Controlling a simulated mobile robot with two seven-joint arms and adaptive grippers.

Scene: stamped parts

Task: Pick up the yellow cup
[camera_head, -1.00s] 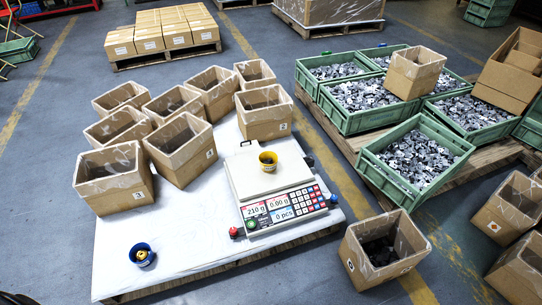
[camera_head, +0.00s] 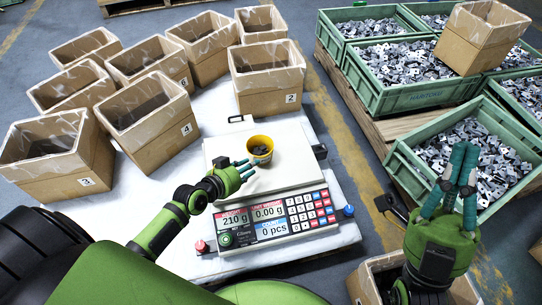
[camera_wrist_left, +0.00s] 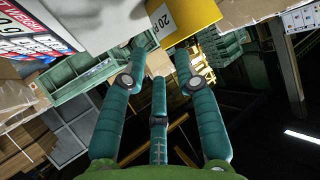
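The yellow cup (camera_head: 259,151) stands upright on the cream plate of the scale (camera_head: 285,178), with dark contents inside. My left gripper (camera_head: 243,168) is just left of and slightly in front of the cup, its teal fingers spread and empty. In the left wrist view the cup (camera_wrist_left: 190,18) shows at the top, past the fingertips, with part of a "20" label; its upper part is cut off. No contact is visible. My right gripper (camera_head: 463,165) is at the right, fingers pointing up, apart and empty, away from the cup.
Several cardboard boxes (camera_head: 62,180) stand behind and left of the scale. Green crates (camera_head: 420,180) of metal parts are at the right. A box (camera_head: 365,284) is below my right gripper. The scale's display reads 210 g and 0 pcs.

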